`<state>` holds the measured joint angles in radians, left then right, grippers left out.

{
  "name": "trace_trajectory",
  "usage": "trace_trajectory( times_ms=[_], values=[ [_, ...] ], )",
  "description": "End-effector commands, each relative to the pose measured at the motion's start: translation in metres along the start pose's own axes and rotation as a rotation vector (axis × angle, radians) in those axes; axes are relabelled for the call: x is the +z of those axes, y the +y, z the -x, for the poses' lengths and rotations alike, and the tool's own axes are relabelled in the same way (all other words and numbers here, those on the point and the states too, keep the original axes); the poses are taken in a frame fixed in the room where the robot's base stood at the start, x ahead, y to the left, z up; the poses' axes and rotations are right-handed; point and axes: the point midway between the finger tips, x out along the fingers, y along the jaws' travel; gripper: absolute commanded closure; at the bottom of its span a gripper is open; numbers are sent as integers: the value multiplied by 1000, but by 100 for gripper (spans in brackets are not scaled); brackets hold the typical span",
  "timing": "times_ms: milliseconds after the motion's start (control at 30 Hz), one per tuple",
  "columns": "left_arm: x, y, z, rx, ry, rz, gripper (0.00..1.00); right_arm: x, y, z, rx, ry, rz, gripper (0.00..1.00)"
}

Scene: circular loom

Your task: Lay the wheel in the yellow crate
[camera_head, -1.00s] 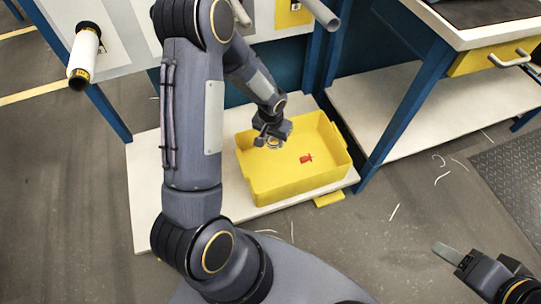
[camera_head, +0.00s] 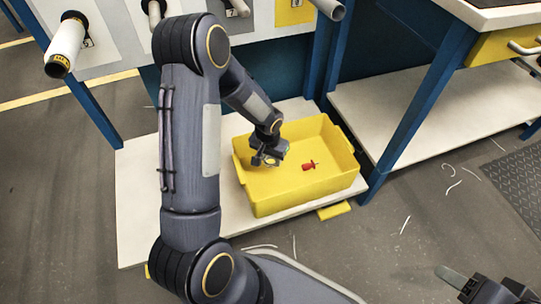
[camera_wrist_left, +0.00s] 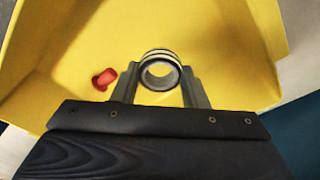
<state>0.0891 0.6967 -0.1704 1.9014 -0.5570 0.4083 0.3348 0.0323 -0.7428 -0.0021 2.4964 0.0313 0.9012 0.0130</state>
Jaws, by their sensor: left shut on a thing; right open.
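The yellow crate (camera_head: 300,188) stands on a pale low shelf. My left gripper (camera_head: 267,160) is inside the crate's outline, over its left part. In the left wrist view my left gripper (camera_wrist_left: 160,82) is shut on the wheel (camera_wrist_left: 160,57), a small ring with dark and pale bands, held between the two fingers. The wheel also shows, very small, in the head view (camera_head: 269,162). Whether the wheel touches the crate floor I cannot tell. My right gripper (camera_head: 455,278) is at the bottom right, open, only partly in view and away from the crate.
A red piece (camera_head: 309,165) lies on the crate floor, right of my left gripper; it also shows in the wrist view (camera_wrist_left: 104,79). The pale shelf (camera_head: 140,200) has bare room left of the crate. Blue table legs (camera_head: 420,110) stand to the right. A white spool (camera_head: 66,45) sticks out at upper left.

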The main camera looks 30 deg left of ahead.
Motion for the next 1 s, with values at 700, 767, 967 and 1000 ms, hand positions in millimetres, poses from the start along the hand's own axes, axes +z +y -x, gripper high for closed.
trace_trajectory(
  times_ms=[700,767,967,1000],
  values=[
    [10,0,-81,0,-2,0,100,17,16,-35,0,0,0,46],
    [11,0,-85,0,-3,0,100,17,16,-35,0,0,0,46],
    [11,0,-91,0,0,0,100,17,16,-35,0,0,0,46],
    [11,0,-92,0,0,0,100,17,16,-35,0,0,0,46]
  ],
)
